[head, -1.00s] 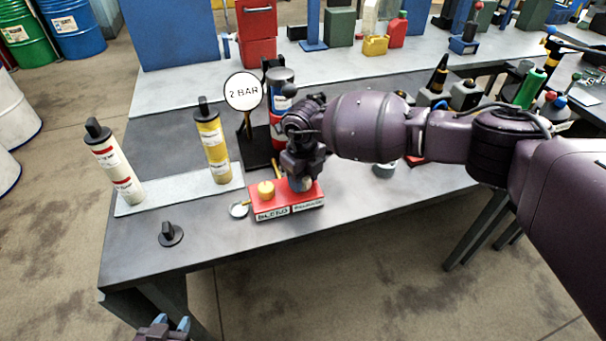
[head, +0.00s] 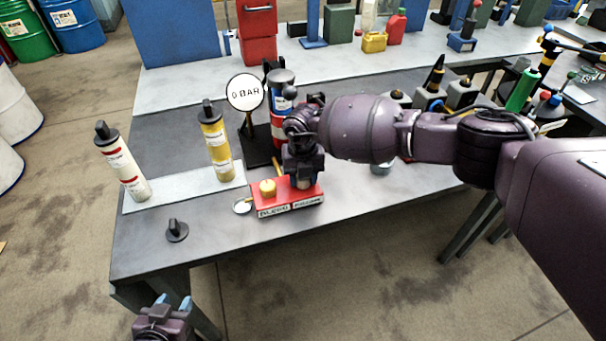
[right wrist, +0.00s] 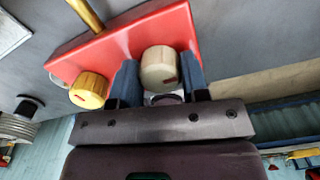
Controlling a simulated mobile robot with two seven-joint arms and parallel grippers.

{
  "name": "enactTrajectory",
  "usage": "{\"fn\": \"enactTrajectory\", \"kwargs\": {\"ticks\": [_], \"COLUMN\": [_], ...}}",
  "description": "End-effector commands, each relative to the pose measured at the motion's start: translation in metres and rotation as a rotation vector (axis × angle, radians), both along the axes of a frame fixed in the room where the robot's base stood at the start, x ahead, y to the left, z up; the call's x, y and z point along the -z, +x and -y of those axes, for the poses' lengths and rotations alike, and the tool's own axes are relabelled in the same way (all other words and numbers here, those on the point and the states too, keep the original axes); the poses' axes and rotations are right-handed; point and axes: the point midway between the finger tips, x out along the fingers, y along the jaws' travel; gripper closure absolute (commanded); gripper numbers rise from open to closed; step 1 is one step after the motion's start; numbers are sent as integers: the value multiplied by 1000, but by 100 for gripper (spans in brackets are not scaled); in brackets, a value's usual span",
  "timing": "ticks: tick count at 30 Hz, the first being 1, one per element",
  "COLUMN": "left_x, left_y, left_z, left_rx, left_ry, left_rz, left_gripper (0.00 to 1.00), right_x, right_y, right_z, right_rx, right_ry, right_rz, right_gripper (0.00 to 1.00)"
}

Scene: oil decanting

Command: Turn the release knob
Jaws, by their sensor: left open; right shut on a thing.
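A red block (head: 290,205) with a label reading BLEED and a second label too small to read sits near the table's front edge. It carries a yellow knob (head: 267,188) on its left and a pale grey-beige knob (right wrist: 159,68) on its right. My right gripper (right wrist: 158,85) is shut on the pale knob, a blue finger on each side. In the head view that knob is mostly hidden under my right gripper (head: 302,178). A round gauge (head: 245,92) behind the block reads 0 BAR. My left gripper (head: 172,303) is open and empty, low at the front-left, off the table.
A grey tray (head: 190,187) holds a cream cartridge (head: 123,162) and a yellow cartridge (head: 216,142). A loose black knob (head: 177,230) and a small round dish (head: 242,207) lie nearby. A red-blue cylinder (head: 281,100) stands behind the block.

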Motion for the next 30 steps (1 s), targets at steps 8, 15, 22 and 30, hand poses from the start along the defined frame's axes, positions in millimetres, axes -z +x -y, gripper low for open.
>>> {"fn": "enactTrajectory", "kwargs": {"ticks": [8,15,22,30], "left_x": [2,1,0,-2], "left_y": [-3,-2,1,3], "left_z": [-1,0,0,0], "left_rx": [-2,-1,1,2], "left_ry": [0,1,1,1], "left_rz": [-7,-5,0,5], "left_gripper": [57,57,57,57], "right_x": [-1,-1,0,-5], "right_y": [1,1,0,1], "right_z": [0,0,0,0], "right_rx": [15,14,13,12], "right_ry": [0,0,0,1], "right_rz": [1,1,1,1], "right_gripper": [82,54,33,33]}}
